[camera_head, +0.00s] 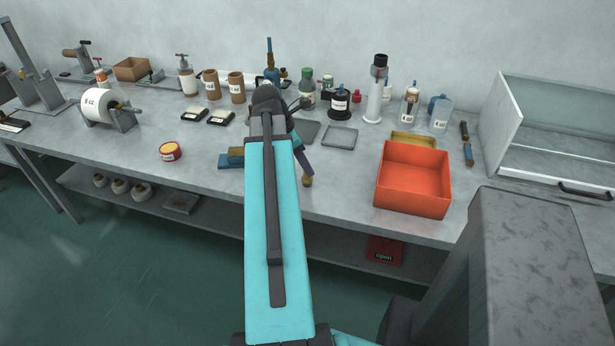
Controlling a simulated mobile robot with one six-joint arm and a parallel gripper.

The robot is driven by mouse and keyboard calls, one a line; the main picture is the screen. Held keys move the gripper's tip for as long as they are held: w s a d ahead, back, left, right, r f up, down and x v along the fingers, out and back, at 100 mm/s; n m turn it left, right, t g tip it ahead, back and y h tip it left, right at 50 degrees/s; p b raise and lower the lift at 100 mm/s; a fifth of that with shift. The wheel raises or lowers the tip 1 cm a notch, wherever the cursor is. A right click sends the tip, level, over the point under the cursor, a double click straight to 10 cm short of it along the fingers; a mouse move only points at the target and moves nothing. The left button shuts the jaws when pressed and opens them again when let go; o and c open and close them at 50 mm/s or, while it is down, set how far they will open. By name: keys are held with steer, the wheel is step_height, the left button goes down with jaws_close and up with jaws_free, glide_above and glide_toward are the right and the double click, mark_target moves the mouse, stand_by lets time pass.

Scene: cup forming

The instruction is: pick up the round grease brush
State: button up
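My cyan arm reaches forward over the bench, and its dark end covers the middle of the work area. My gripper lies at or behind that dark end; its fingers do not show clearly, so I cannot tell whether it is open or shut. A slanted dark handle with a yellow-brown end (307,181) shows just right of my arm near the bench's front edge. It may be the round grease brush, partly hidden by my arm. I cannot tell whether my gripper touches it. Two other handled tools, one dark (464,131) and one blue (469,154), lie at the right.
An orange bin (413,190) stands right of my arm, with a grey tray (339,138) behind it to the left. A red-yellow tin (170,152) stands left. Bottles and canisters line the back. A glass-fronted cabinet (550,130) stands right. The front left bench is mostly clear.

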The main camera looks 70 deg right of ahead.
steer(key=shift+s+d+f, duration=0.15)
steer(key=shift+s+f, duration=0.05)
steer(key=shift+f, duration=0.4)
steer(key=shift+f, duration=0.1)
steer(key=shift+p+x, duration=0.7)
steer(key=shift+x, duration=1.8)
steer(key=c, duration=0.9)
steer(key=shift+c, duration=0.3)
steer(key=shift+d+r, duration=0.1)
steer(key=shift+r, duration=0.1)
